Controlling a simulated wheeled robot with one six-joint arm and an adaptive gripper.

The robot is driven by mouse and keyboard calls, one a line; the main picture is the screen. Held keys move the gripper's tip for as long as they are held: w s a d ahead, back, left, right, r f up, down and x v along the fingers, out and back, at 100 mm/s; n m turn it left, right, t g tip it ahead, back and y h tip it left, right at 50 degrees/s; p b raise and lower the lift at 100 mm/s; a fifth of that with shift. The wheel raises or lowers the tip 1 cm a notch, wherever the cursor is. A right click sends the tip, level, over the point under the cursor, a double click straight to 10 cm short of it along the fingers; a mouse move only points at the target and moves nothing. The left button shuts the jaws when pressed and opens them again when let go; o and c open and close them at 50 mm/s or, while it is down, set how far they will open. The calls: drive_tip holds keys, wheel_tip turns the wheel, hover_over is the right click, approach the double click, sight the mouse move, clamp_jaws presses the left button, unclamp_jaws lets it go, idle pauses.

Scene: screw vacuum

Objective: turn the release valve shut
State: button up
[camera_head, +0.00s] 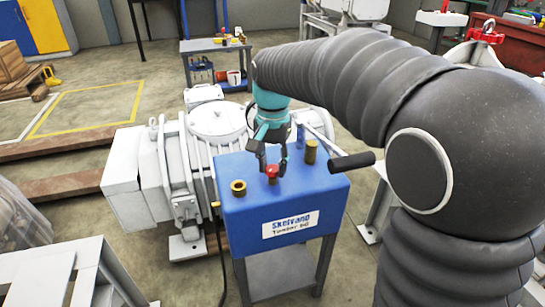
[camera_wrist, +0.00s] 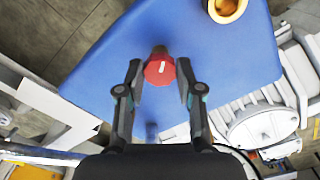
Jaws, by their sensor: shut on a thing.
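The release valve is a red knob (camera_head: 272,171) on top of a blue box (camera_head: 285,234) labelled "Skelvano". In the wrist view the red knob (camera_wrist: 160,71) shows a white line on its top and sits between the two fingertips. My gripper (camera_head: 272,168) reaches down over the box from above, its fingers on either side of the knob. In the wrist view my gripper (camera_wrist: 160,80) is shut on the knob, though a thin gap seems to show beside the fingers. The knob's base is partly hidden.
A lever with a black handle (camera_head: 352,161) sticks out over the box's right side. A large white machine (camera_head: 200,150) stands behind.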

sight(272, 168)
drive_tip(key=m+p, duration=0.1)
drive_tip(key=m, duration=0.2)
drive_tip(key=shift+r+m+p, duration=0.1)
drive_tip(key=shift+m+p, duration=0.8)
drive_tip(key=shift+m, duration=1.3)
drive_tip(key=o, duration=1.2)
drive_tip(key=shift+c, duration=0.2)
wheel_tip(272, 168, up, 12)
drive_tip(key=shift+a, duration=0.1)
